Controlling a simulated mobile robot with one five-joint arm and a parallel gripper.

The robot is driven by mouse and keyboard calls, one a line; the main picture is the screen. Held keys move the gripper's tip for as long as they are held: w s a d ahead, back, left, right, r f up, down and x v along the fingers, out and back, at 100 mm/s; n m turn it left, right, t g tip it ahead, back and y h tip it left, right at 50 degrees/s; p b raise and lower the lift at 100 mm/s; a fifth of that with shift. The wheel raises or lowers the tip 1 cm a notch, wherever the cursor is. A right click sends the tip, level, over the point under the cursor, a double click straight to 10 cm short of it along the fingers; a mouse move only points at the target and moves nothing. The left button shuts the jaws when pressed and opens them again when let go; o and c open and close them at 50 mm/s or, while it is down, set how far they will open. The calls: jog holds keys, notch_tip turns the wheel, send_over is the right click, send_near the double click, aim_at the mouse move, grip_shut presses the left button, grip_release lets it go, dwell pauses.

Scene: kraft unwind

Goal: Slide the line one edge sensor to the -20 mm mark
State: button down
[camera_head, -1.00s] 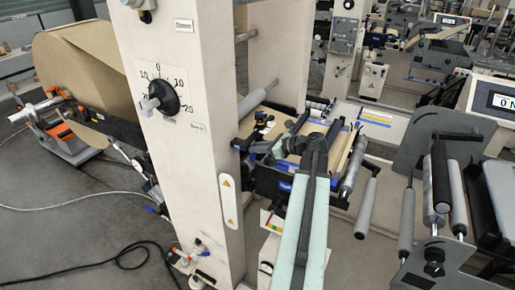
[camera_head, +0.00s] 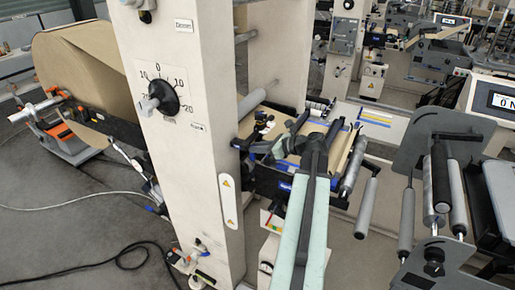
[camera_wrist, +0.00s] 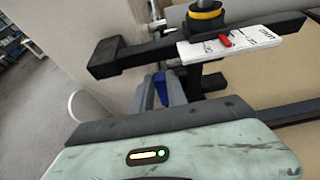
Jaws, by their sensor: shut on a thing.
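In the wrist view, a white scale plate (camera_wrist: 262,36) with black marks lies along a black bar, with a red pointer (camera_wrist: 225,41) on it. The pointer's exact mark is too small to read. The edge sensor seems to be the black assembly at the bar, with a yellow-ringed post above and a blue part (camera_wrist: 161,88) below. My gripper (camera_wrist: 159,92) has its grey fingers shut around this blue part. In the head view my gripper (camera_head: 280,147) reaches the web table beside the white column; the sensor is small and partly hidden there.
A white column (camera_head: 190,130) with a dial (camera_head: 161,93) stands just left of my arm. A brown paper roll (camera_head: 85,80) is behind it. Steel and grey rollers (camera_head: 352,165) stand to the right. A black cable (camera_head: 90,265) lies on the floor.

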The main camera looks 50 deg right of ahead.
jog(key=shift+s+a, duration=0.25)
jog(key=shift+a, duration=0.7)
jog(key=c, duration=1.3)
grip_release()
jog(key=shift+d, duration=0.1)
jog(key=p+v, duration=0.2)
jog(key=v, duration=0.4)
jog(key=shift+s+d+r+p, duration=0.1)
jog(key=shift+s+r+p, duration=0.15)
jog(key=shift+p, duration=0.15)
jog(key=shift+s+d, duration=0.15)
jog(key=shift+s, duration=0.4)
